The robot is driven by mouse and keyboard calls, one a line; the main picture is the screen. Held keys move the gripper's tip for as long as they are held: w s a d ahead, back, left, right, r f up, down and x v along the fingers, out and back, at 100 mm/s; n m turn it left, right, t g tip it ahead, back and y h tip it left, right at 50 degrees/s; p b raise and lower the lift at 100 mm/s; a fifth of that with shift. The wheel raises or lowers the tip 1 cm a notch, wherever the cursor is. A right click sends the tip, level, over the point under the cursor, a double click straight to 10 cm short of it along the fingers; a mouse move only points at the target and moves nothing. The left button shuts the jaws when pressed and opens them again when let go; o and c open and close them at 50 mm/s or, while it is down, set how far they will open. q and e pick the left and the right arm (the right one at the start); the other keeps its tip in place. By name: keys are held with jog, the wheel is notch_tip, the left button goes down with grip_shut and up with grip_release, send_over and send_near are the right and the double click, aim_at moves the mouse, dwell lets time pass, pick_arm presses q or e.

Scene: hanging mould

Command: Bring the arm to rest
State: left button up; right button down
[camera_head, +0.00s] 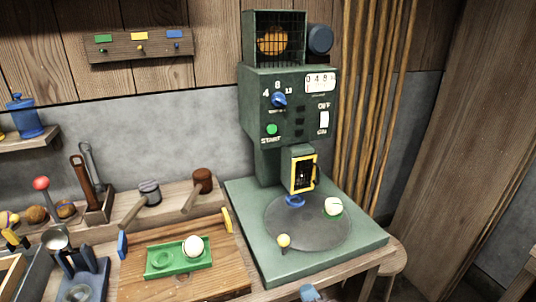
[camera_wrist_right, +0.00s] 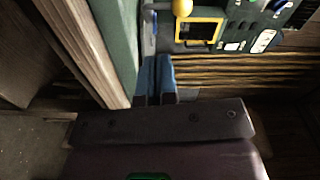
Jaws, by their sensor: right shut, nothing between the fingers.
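My right gripper (camera_head: 310,293) shows only as a small blue tip at the bottom edge of the head view, in front of the green machine's base. In the right wrist view its two blue fingers (camera_wrist_right: 155,80) are together with nothing between them. The green machine (camera_head: 290,105) stands upright at the back; its yellow-framed window also shows in the right wrist view (camera_wrist_right: 199,30). My left gripper is not in view.
A wooden board (camera_head: 215,285) carries a green tray (camera_head: 160,262) with another white ball (camera_head: 193,246). Two mallets (camera_head: 148,190) (camera_head: 202,180) lie behind it. Tan rods (camera_head: 375,90) hang behind.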

jog(key=s+d+f+n+g+h, duration=0.2)
jog(key=s+d+n, duration=0.4)
jog(key=s, duration=0.6)
jog(key=s+d+f+n+g+h, duration=0.3)
jog(key=s+d+n, duration=0.4)
jog(key=s+d, duration=0.3)
jog(key=shift+s+d+f+n+g+h, duration=0.2)
jog(key=shift+s+f+n+g+h, duration=0.25)
jog(key=shift+s, duration=0.45)
jog(key=c, duration=1.8)
grip_release()
jog(key=shift+f, duration=0.1)
jog(key=shift+c, duration=0.2)
